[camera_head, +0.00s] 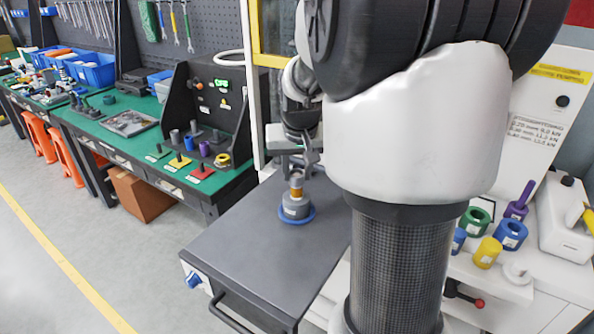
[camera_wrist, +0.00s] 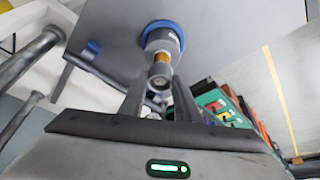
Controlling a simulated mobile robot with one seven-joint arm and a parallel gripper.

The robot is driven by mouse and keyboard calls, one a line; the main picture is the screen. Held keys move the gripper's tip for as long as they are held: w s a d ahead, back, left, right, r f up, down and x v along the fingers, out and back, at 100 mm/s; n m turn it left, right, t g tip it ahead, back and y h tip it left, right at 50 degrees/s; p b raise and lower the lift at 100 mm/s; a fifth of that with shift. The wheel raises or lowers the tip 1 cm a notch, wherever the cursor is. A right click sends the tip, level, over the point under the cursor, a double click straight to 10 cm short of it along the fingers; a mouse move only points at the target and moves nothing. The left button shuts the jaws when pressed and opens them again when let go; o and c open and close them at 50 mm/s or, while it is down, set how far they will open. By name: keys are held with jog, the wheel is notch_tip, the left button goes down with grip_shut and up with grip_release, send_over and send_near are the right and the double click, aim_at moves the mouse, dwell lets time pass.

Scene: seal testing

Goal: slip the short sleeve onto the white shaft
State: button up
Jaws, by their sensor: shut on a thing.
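My gripper (camera_head: 298,168) reaches down over the grey cart top, and in the wrist view its two fingers (camera_wrist: 158,90) close around a small grey cylindrical piece (camera_wrist: 160,74). The piece is in line with an orange band (camera_wrist: 162,58) and a wider grey cylinder (camera_head: 295,206) on a blue round base (camera_head: 297,220). I cannot tell whether the held piece touches this stack or is the short sleeve. A white round part with a short upright stub (camera_head: 517,271), possibly the white shaft, stands on the right bench. My arm hides part of the middle.
The green left bench (camera_head: 140,150) carries coloured plates with pegs. The near part of the cart top (camera_head: 245,250) is clear.

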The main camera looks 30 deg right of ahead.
jog(key=shift+f, duration=0.3)
dwell(0.4)
jog(key=o, duration=0.8)
jog(key=o, duration=0.6)
jog(key=shift+c, duration=0.2)
jog(key=shift+r, duration=0.1)
notch_tip(320, 180, up, 10)
jog(key=p, duration=0.6)
jog(key=shift+p, duration=0.4)
